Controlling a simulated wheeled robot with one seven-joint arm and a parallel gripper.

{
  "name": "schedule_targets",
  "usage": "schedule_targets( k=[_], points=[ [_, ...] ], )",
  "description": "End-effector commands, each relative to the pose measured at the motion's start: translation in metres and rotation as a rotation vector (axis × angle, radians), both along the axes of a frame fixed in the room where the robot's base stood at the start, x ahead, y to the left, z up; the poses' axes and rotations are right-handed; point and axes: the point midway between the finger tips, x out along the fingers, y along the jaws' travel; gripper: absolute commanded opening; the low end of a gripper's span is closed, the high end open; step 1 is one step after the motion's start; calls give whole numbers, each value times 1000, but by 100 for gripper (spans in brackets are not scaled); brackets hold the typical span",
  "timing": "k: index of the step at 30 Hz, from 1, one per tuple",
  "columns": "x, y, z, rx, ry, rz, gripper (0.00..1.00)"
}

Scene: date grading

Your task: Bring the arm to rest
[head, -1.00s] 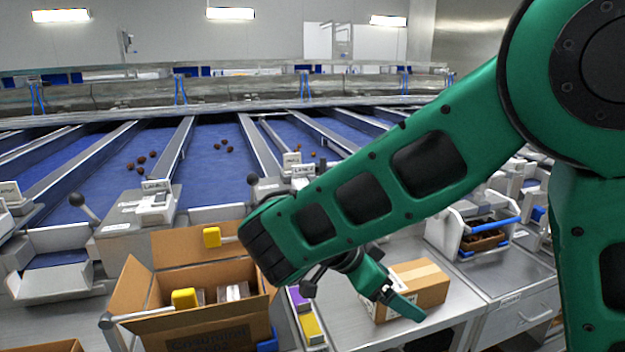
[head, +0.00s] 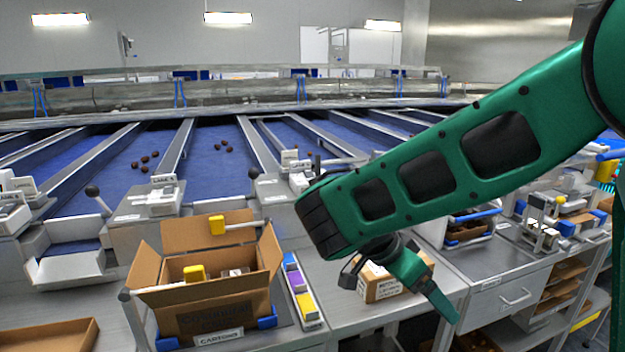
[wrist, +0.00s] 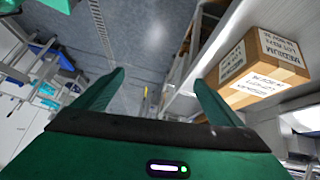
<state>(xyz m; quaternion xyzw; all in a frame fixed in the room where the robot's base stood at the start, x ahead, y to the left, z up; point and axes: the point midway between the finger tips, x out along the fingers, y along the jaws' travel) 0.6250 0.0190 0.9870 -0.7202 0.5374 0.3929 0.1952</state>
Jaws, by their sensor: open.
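My gripper (head: 446,308) is at the end of my green arm, to the right of the open carton and in front of the closed carton in the head view. In the wrist view my gripper (wrist: 158,80) has its two green fingers spread apart with nothing between them. The floor shows beyond the fingers. A closed, labelled carton (wrist: 262,68) is on the bench to the right of the fingers, apart from them. The same closed carton (head: 384,286) shows in the head view, partly hidden behind my arm.
An open carton (head: 212,310) stands on the bench at left, beside a strip of coloured blocks (head: 299,287). A tote (head: 468,228) with dark contents is behind my arm. Blue lanes (head: 222,160) with several dates run behind. A drawer bench (head: 515,297) is at right.

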Motion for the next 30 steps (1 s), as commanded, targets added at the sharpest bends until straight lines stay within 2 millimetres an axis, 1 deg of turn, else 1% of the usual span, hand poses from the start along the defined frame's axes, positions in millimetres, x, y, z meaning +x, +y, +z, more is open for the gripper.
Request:
schedule_targets(
  k=[1,5,8,9,12,15,18,21,24,27,30],
  points=[
    [-2,-13,1,13,21,-2,90],
    [-9,-46,3,57,93,15,90],
    [-22,-78,3,111,163,39,90],
    [-28,-92,3,139,191,52,90],
    [-48,-123,2,210,256,95,90],
    [-71,-148,0,285,308,145,90],
    [-96,-169,-1,361,342,203,90],
    [-123,-183,-4,434,361,271,90],
    [-149,-192,-6,501,366,346,90],
    [-172,-195,-9,555,358,424,90],
    [-190,-194,-11,592,346,493,90]
  ],
)
